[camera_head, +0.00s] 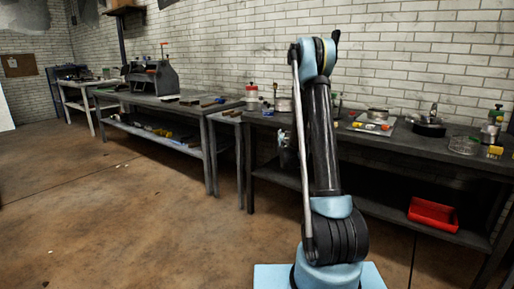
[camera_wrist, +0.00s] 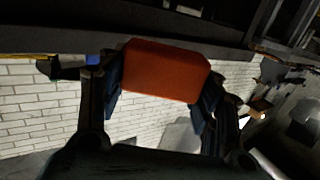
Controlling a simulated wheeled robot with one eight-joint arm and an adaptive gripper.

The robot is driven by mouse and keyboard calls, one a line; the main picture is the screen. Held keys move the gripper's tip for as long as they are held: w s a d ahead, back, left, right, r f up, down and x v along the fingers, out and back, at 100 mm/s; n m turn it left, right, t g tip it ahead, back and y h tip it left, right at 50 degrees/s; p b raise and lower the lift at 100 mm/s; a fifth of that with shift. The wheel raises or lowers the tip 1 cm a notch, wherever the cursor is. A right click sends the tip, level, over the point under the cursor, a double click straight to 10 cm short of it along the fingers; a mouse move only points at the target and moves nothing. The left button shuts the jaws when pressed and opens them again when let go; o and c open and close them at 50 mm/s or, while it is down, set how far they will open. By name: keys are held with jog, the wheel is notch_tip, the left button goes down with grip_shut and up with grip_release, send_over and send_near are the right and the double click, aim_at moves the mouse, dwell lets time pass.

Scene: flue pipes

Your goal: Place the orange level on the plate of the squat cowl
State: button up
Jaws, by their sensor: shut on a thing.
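My gripper (camera_wrist: 158,85) is shut on an orange block (camera_wrist: 165,72), likely the orange level, with one dark finger at each side of it. The block is held up off any surface in the wrist view. In the head view my arm rises in front of the bench, and neither the gripper nor the block can be made out. A squat grey metal piece (camera_head: 378,114) stands at the right bench's tray. I cannot tell whether it is the squat cowl, and its plate is not clear at this size.
The right bench (camera_head: 345,130) also carries a dark round-based piece (camera_head: 430,127), a clear round container (camera_head: 464,145) and a red-topped canister (camera_head: 252,97). A red bin (camera_head: 433,214) sits on its lower shelf. Another bench (camera_head: 165,103) stands left. The floor (camera_head: 110,200) at left is open.

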jog(key=shift+w+d+f+n+y, duration=0.15)
jog(key=shift+n+y, duration=0.1)
jog(key=shift+y, duration=0.2)
jog(key=shift+w+d+f+n+y, duration=0.15)
jog(key=shift+n+y, duration=0.1)
jog(key=shift+y, duration=0.2)
jog(key=shift+d+r, duration=0.1)
jog(key=shift+d, duration=0.1)
jog(key=shift+d+r, duration=0.15)
jog(key=shift+d, duration=0.3)
jog(key=shift+d+r, duration=0.1)
jog(key=shift+d, duration=0.2)
